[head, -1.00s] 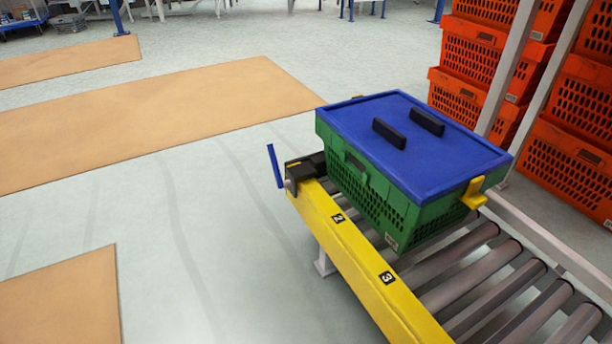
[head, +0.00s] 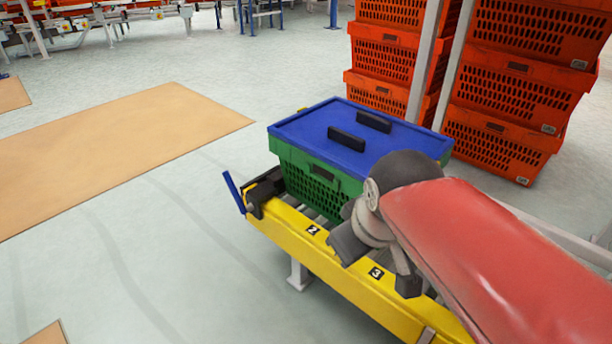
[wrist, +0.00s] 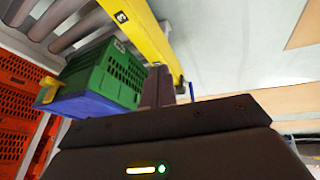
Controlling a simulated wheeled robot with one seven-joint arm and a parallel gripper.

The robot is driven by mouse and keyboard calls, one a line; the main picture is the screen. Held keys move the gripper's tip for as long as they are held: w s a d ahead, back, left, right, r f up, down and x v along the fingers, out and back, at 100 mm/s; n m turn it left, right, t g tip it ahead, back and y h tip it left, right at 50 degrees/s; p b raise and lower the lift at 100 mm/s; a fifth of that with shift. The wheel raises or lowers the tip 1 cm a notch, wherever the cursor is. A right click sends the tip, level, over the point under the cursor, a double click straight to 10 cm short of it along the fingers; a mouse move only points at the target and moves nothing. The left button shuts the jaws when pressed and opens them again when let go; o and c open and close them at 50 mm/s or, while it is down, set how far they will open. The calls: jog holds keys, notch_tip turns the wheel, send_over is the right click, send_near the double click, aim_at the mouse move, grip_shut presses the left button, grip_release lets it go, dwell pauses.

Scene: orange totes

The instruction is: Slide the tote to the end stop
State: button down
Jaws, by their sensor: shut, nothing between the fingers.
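A green tote (head: 305,170) with a blue lid (head: 345,135) and two black lid handles sits upright on the roller conveyor, at its far left end. The black end stop (head: 264,188) is close by the tote's left end; I cannot tell whether they touch. My gripper is shut and empty. Its dark fingers (wrist: 163,88) show in the wrist view, with the tote (wrist: 112,78) to their left; contact is unclear. In the head view my red and grey arm hides the tote's near right part and some rollers.
The yellow side rail (head: 330,265) bears the marks 2 and 3. A blue lever (head: 234,192) sticks up at the rail's end. Orange crates (head: 500,140) are stacked behind, with pale posts between. Open floor with tan mats (head: 110,150) lies to the left.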

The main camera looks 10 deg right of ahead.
jog(key=w+a+r+n+g+h+p, duration=0.1)
jog(key=w+a+r+n+g, duration=0.1)
jog(key=w+n, duration=0.85)
jog(key=w+a+r+n+g+h+p, duration=0.1)
jog(key=w+a+n+p, duration=0.1)
jog(key=w+n, duration=0.85)
jog(key=w+d+f+b, duration=0.1)
jog(key=d+f, duration=0.1)
jog(key=f, duration=0.2)
jog(key=w+d+f+n+b, duration=0.1)
jog(key=d+f+b, duration=0.1)
jog(key=f, duration=0.3)
jog(key=shift+w+d, duration=0.3)
jog(key=shift+f, duration=0.1)
